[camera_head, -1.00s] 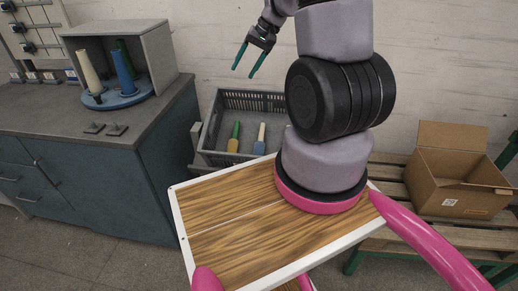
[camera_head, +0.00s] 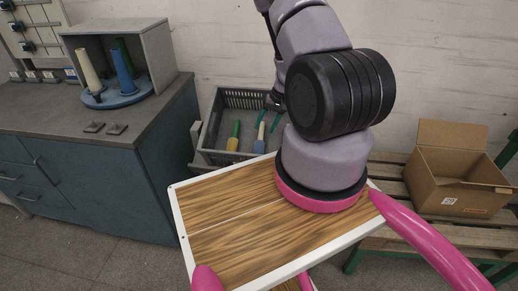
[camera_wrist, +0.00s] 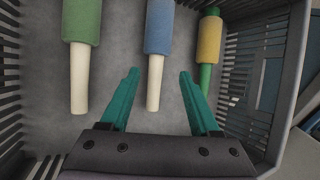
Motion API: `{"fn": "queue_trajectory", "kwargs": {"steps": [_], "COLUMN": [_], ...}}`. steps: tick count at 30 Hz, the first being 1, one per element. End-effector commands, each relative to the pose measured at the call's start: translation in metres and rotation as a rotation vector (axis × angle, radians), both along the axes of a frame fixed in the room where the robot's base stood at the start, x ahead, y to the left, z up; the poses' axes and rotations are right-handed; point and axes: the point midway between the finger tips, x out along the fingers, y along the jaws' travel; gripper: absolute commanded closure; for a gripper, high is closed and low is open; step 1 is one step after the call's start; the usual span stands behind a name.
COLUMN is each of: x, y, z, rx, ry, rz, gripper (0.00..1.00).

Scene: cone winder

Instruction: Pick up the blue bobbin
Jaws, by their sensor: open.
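The blue bobbin (camera_head: 260,137) lies in the grey crate (camera_head: 213,120), blue at one end with a pale core. In the wrist view the blue bobbin (camera_wrist: 160,28) is at top centre, its cream core pointing toward my gripper (camera_wrist: 159,73). My gripper is open, with teal fingers on either side of that core in the picture. I cannot tell how far above it they are. In the head view my gripper (camera_head: 269,118) is over the crate, partly hidden by my arm.
A yellow bobbin on a green core (camera_wrist: 209,42) and a green bobbin on a cream core (camera_wrist: 82,25) flank the blue one. Slotted crate walls are close on both sides. A blue cabinet (camera_head: 90,185) stands left and a cardboard box (camera_head: 455,185) right.

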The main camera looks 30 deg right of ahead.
Motion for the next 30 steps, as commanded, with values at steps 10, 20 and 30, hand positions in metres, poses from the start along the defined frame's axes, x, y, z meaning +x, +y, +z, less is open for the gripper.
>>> {"fn": "queue_trajectory", "kwargs": {"steps": [10, 20, 30], "x": [0.005, 0.008, 0.007], "y": [0.007, 0.011, 0.011], "z": [-0.043, -0.052, -0.052], "rx": [0.001, 0.001, 0.001], "ry": [0.002, -0.001, -0.001], "rz": [0.0, -0.001, -0.001], "gripper": [0.37, 0.37, 1.0]}}
